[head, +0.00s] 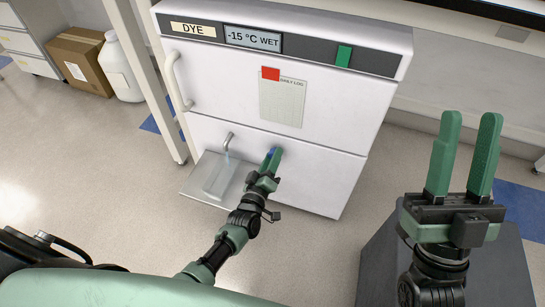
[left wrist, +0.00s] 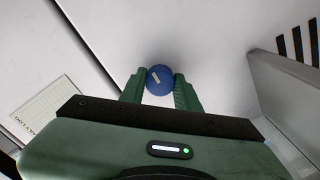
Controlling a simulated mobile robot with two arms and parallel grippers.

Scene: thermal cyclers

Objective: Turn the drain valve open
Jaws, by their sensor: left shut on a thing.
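The drain valve is a blue round knob (head: 271,152) low on the front of the white freezer (head: 270,100). In the left wrist view the knob (left wrist: 160,79) carries a short pale mark, tilted. My left gripper (head: 272,158) is shut on the knob; in the left wrist view its green fingers (left wrist: 160,92) stand on either side of it. A metal drain spout (head: 228,142) sticks out left of the knob, with a faint pale-blue streak below it. My right gripper (head: 468,135) is open and empty, away to the right.
A grey metal tray (head: 190,185) sits below the spout. A cardboard box (head: 80,60) and white jug (head: 120,70) stand at the back left.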

